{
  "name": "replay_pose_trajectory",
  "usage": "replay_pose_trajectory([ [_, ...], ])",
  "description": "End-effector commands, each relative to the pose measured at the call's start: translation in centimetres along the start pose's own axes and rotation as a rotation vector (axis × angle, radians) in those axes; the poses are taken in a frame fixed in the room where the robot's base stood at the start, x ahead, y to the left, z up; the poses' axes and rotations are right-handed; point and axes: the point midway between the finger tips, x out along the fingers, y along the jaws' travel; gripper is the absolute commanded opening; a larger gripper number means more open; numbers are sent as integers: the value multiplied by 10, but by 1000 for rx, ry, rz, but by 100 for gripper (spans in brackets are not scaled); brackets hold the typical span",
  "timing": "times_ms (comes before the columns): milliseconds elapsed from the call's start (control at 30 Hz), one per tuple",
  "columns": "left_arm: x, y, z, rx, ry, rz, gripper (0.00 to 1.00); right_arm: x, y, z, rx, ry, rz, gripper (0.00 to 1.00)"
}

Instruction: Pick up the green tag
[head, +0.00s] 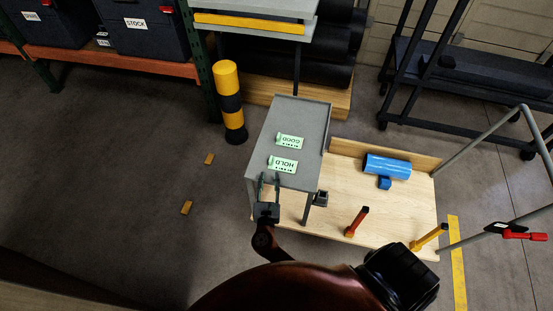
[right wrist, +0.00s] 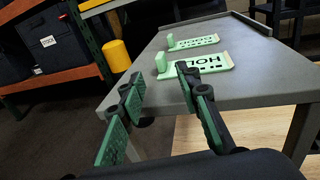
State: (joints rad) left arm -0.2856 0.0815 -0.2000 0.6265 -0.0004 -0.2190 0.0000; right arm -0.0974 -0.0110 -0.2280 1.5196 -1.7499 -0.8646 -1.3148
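Two pale green tags lie on the grey table (head: 300,108). The one marked HOLD (head: 282,165) is closer to me, and the one marked GOOD (head: 289,141) lies behind it. Each has a small raised green grip at its left end. The right wrist view also shows the HOLD tag (right wrist: 196,64) and the GOOD tag (right wrist: 195,42). My right gripper (head: 270,181) is open and empty at the table's near edge, just short of the HOLD tag. Its two green-padded fingers (right wrist: 158,80) stand apart in the right wrist view. My left gripper is not in view.
A wooden platform (head: 405,205) right of the table holds a blue cylinder (head: 388,166), a red post (head: 356,221) and a yellow post (head: 429,237). A yellow-black bollard (head: 230,100) stands behind left. Shelving with dark bins (head: 146,28) is at upper left. The left floor is mostly clear.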

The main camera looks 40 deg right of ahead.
Motion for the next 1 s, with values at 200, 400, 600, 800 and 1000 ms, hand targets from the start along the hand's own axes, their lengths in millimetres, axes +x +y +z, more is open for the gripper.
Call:
replay_pose_trajectory([
  [200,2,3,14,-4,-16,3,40,24,-9,0,-1,-1,-15,31],
  [400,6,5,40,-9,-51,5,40,50,-9,1,1,-1,-21,31],
  [600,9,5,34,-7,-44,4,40,73,-9,1,1,1,-20,31],
  [800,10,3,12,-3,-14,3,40,77,-8,2,2,1,-18,31],
  [1000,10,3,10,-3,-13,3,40,76,-6,2,1,1,-16,23],
])
